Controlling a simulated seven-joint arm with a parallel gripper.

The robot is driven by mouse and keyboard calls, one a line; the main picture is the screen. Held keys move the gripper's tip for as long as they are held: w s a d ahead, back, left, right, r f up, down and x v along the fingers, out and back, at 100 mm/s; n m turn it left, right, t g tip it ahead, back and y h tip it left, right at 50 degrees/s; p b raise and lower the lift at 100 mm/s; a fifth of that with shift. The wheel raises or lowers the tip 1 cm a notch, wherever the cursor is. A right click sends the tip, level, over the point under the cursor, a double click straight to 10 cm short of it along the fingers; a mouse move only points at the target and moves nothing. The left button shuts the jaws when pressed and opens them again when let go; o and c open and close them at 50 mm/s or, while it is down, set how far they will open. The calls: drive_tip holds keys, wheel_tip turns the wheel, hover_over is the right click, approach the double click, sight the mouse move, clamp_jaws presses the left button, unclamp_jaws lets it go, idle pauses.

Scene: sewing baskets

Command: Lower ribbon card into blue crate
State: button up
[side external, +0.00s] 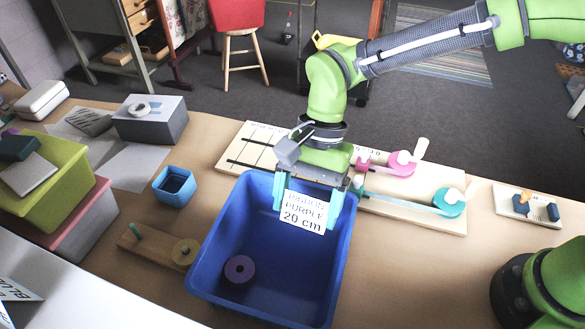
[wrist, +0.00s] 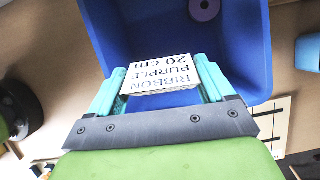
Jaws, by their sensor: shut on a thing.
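The ribbon card (side external: 304,213) is white and reads "RIBBON PURPLE 20 cm"; it also shows in the wrist view (wrist: 160,74). My gripper (side external: 309,207) is shut on the card, with one teal finger at each side of it; the fingers also show in the wrist view (wrist: 160,88). The card hangs over the back part of the blue crate (side external: 214,232), near its rim. I cannot tell how far below the rim its lower edge is. A purple ribbon roll (side external: 239,269) lies on the crate floor, and it also shows in the wrist view (wrist: 204,8).
Behind the crate lies a cutting board (side external: 240,150) with pink (side external: 401,164) and teal (side external: 448,202) rolls. A small blue cup (side external: 174,187) and a wooden spool holder (side external: 150,247) stand left of the crate. Green and pink bins (side external: 70,225) are farther left.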

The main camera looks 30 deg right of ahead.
hover_over(304, 248)
drive_tip(key=shift+f, duration=3)
drive_tip(key=shift+f, duration=1.25)
drive_tip(key=o, duration=0.9)
drive_tip(key=shift+c, duration=0.2)
drive_tip(key=v, duration=1.7)
drive_tip(key=s+d+r+n+t, duration=0.1)
drive_tip(key=s+d+n+t, duration=0.1)
drive_tip(key=d, duration=0.6)
drive_tip(key=s+d+r+n+t+h, duration=0.1)
drive_tip(key=s+d+t, duration=0.3)
drive_tip(key=d, duration=0.4)
drive_tip(key=s+d+r+n+t, duration=0.2)
drive_tip(key=s+d+t, duration=0.2)
drive_tip(key=d, duration=0.4)
drive_tip(key=shift+s+r+n, duration=0.25)
drive_tip(key=shift+r+n, duration=0.1)
drive_tip(key=shift+n, duration=0.05)
